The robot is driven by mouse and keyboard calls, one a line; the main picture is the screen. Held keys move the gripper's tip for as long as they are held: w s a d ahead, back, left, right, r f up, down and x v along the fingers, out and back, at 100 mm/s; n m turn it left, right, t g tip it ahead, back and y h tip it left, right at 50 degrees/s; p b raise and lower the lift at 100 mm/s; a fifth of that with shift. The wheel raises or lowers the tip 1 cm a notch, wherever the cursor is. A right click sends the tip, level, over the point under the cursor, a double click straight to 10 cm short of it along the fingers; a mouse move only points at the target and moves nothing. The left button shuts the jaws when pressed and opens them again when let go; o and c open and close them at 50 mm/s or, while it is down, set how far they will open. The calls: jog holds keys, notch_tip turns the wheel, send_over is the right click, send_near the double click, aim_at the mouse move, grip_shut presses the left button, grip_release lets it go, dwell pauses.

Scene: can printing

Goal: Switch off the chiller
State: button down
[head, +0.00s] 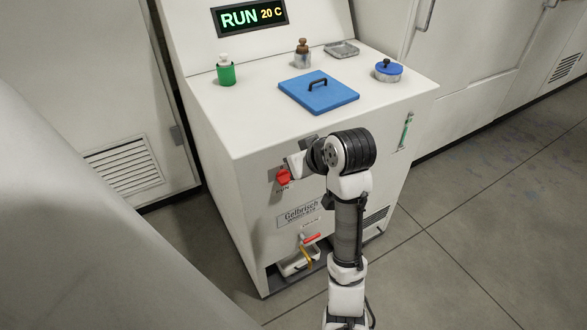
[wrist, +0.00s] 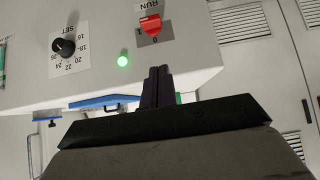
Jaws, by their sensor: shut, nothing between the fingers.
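The chiller (head: 235,130) is a white cabinet whose display (head: 249,17) reads "RUN 20 C". Its red switch (head: 283,177) is on the front panel, with a "RUN" label beneath it. In the wrist view the red switch (wrist: 150,25) shows upside down, between the "RUN" and "0" marks. A green lamp (wrist: 123,61) is lit beside it. My gripper (wrist: 158,70) is shut and empty, its fingertips close to the panel near the switch, on the "0" side. I cannot tell whether they touch the panel. In the head view my wrist partly hides this area.
A black set dial (wrist: 64,46) is on the panel. A blue lid (head: 318,92), a green bottle (head: 226,72), a brown-topped bottle (head: 302,55), a metal tray (head: 342,49) and a blue-topped cap (head: 388,70) are on top. A red-handled drain valve (head: 311,239) juts out low. Floor at right is clear.

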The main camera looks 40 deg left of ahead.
jog(key=shift+a, duration=0.1)
jog(key=p, duration=0.1)
send_near(281, 177)
jog(key=w+a, duration=0.1)
jog(key=a, duration=0.2)
jog(key=shift+w+a+f+p, duration=0.1)
jog(key=shift+a+f+p, duration=0.1)
jog(key=shift+f, duration=0.45)
jog(key=shift+a+f+p, duration=0.1)
jog(key=shift+f+p, duration=0.15)
jog(key=shift+f, duration=0.45)
jog(key=shift+w+a+f+p, duration=0.1)
jog(key=shift+f+p, duration=0.1)
jog(key=shift+f, duration=0.45)
jog(key=shift+s+t, duration=0.15)
jog(key=shift+t, duration=0.15)
jog(key=shift+b, duration=0.3)
